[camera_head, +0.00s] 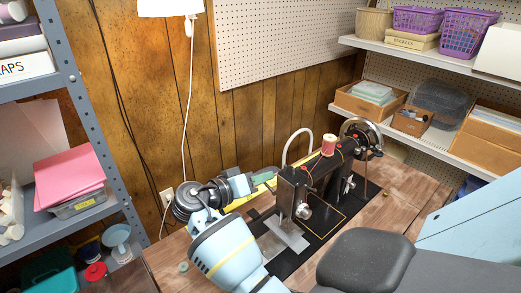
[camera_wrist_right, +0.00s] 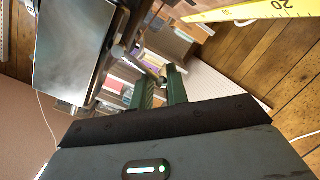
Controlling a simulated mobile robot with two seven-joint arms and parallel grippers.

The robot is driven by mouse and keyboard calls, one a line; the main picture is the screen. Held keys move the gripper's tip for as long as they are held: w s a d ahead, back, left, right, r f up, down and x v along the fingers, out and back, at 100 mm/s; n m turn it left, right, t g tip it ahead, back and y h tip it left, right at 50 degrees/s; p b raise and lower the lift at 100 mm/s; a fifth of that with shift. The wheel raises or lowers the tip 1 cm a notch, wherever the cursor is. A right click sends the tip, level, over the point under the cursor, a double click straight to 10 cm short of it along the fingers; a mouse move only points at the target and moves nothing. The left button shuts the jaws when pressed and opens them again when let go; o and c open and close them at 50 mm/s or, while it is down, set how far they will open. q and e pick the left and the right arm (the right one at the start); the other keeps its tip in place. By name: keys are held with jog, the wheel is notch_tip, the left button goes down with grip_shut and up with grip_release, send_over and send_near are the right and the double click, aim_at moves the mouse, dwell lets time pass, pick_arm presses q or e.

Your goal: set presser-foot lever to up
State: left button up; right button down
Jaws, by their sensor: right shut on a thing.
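The black sewing machine (camera_head: 325,172) stands on the wooden table, with a red thread spool (camera_head: 328,145) on top and a handwheel at its far right. My right gripper (camera_head: 268,176) is behind the left end of the machine, beside its head. In the right wrist view the two green fingers (camera_wrist_right: 160,80) close around the end of a thin lever (camera_wrist_right: 150,70) that comes from the side of the machine head (camera_wrist_right: 75,50). The lever is hidden behind the head in the head view. My left gripper is not in view.
A yellow ruler (camera_wrist_right: 250,11) lies behind the machine. A wood-panelled wall (camera_head: 160,90) is close behind the gripper. Grey shelves (camera_head: 85,110) stand at left, and white shelves with boxes and purple baskets (camera_head: 465,33) at right. The table (camera_head: 395,205) is mostly clear to the machine's right.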

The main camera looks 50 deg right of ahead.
jog(key=shift+s+f, duration=0.1)
jog(key=shift+f, duration=0.05)
jog(key=c, duration=1.6)
grip_release()
jog(key=shift+b+v, duration=0.35)
jog(key=shift+v, duration=3.65)
